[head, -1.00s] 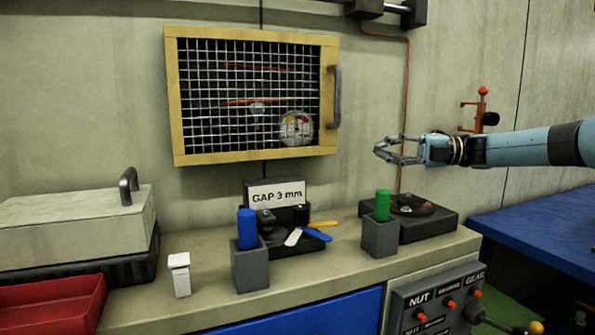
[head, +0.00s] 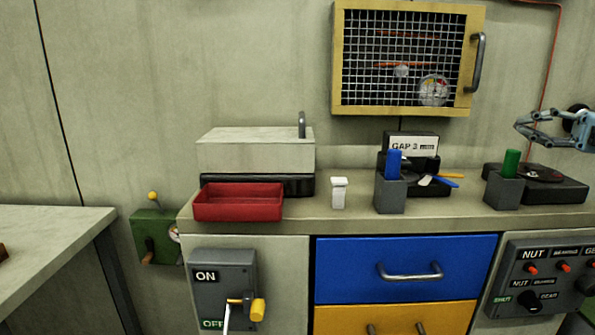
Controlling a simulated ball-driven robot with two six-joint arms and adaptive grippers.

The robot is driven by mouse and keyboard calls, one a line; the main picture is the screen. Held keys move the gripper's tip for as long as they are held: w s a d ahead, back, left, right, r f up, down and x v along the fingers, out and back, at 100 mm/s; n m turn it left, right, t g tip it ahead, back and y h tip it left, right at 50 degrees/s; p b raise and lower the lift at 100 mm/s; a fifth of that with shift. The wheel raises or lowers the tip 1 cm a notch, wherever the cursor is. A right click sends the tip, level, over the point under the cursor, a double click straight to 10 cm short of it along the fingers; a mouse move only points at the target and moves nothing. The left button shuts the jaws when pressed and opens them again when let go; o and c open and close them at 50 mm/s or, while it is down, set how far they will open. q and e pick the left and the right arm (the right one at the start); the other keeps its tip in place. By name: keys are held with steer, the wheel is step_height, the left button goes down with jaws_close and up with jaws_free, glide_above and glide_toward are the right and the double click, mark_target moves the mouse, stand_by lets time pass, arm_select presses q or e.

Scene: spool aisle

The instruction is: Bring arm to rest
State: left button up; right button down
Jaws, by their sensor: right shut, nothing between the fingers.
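My right gripper (head: 522,129) is at the right edge of the head view, with its fingers pointing left. It is shut and empty, in the air above the block with the green cylinder (head: 511,163). Most of my right arm is cut off by the picture edge. My left gripper is not in view.
A mesh-front cabinet (head: 344,60) hangs above. A switch box (head: 223,284) is on the front.

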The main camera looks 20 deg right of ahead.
steer(key=s+a+f+m+h, duration=0.4)
steer(key=f+m, duration=0.2)
steer(key=f, duration=0.9)
steer(key=s+a+f+m+t+h, duration=0.1)
steer(key=s+a+f+m+h, duration=0.35)
steer(key=f, duration=1.05)
steer(key=s+a+f+m+h, duration=0.3)
steer(key=f+m, duration=0.5)
steer(key=f, duration=0.7)
steer(key=s+a+f+m+g, duration=0.2)
steer(key=s+a+f+g, duration=0.2)
steer(key=s, duration=0.6)
steer(key=s+a+f+m+g+h, duration=0.1)
steer(key=s+a+f+m+g, duration=0.2)
steer(key=s+a+f, duration=0.6)
steer(key=s+a+f+m+g, duration=0.2)
steer(key=s+a+f+g, duration=0.4)
steer(key=s+f, duration=0.4)
steer(key=shift+s+a, duration=0.2)
steer(key=shift+s, duration=0.6)
steer(key=shift+m, duration=0.25)
